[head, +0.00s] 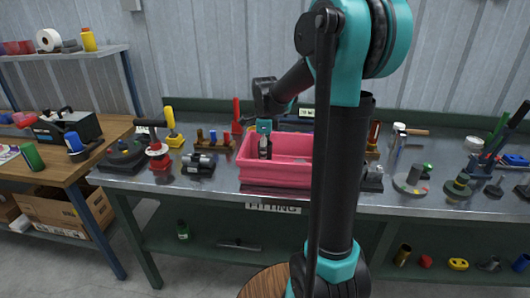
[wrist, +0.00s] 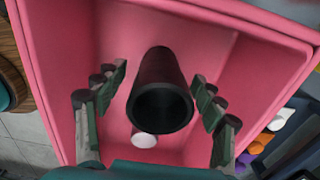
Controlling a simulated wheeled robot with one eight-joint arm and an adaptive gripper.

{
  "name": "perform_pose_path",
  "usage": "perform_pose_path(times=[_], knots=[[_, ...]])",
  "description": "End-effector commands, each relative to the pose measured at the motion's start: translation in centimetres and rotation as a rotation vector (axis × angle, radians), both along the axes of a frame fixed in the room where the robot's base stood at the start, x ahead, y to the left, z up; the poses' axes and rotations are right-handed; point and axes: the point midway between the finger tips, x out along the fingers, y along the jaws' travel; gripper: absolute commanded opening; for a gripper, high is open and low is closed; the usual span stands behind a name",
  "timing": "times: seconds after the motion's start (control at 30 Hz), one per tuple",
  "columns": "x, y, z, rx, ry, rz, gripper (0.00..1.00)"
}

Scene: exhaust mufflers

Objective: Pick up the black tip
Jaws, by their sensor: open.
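The black tip (wrist: 158,92) is a dark hollow tube inside a pink bin, with its open round end facing my wrist camera. My gripper (wrist: 158,96) is open, with one finger on each side of the tip. Gaps show between the fingers and the tube. In the head view my gripper (head: 265,142) reaches down into the pink bin (head: 275,175) on the metal bench, and the tip cannot be made out clearly there. The wrist view shows the bin's pink rim (wrist: 262,28) around the tip.
A small pale round thing (wrist: 144,139) lies near the tip in the bin. The bin walls stand close around my gripper. A black muffler-like part (head: 199,163) and a red-based tool (head: 159,158) stand left of the bin. A grey disc-based part (head: 411,182) stands to the right.

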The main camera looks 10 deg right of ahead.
Motion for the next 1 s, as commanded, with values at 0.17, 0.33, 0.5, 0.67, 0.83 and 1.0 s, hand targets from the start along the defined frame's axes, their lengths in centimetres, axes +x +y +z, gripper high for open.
perform_pose_path(times=[0.17, 0.33, 0.5, 0.67, 0.83, 1.0], knots=[[0.0, 0.0, 0.0, 0.0, 0.0, 0.0, 0.62], [0.0, 0.0, 0.0, 0.0, 0.0, 0.0, 0.41], [0.0, 0.0, 0.0, 0.0, 0.0, 0.0, 0.2], [0.0, 0.0, 0.0, 0.0, 0.0, 0.0, 0.19], [0.0, 0.0, 0.3, 0.0, 0.0, 0.0, 0.18], [0.0, 0.0, 1.6, 0.0, 0.0, 0.0, 0.18]])
